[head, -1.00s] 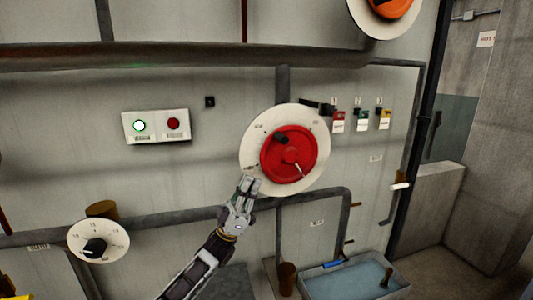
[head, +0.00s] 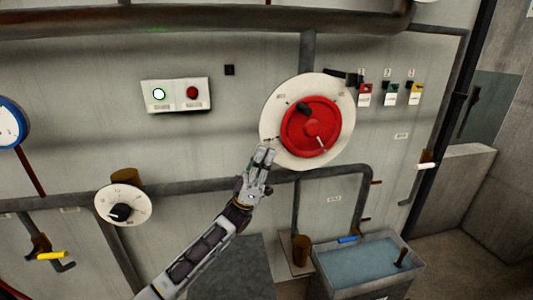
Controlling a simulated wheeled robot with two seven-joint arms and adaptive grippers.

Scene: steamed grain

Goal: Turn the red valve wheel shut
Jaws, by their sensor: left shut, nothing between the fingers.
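The red valve wheel (head: 325,116) is mounted on a round white dial plate (head: 276,122) on the wall, right of the picture's middle. It has a dark knob at its upper left and a pale pointer at its lower right. My left gripper (head: 264,156) is shut and empty. It points up at the lower left rim of the white plate, and in the picture its fingertips lie left of and below the red wheel. I cannot tell whether they touch the plate. My right gripper is not in view.
A panel (head: 175,95) with a lit green button and a red button is upper left. A small dial (head: 122,205) is lower left. Pipes run above and below the wheel. Coloured tags (head: 390,94) hang to its right. A water basin (head: 361,264) stands below.

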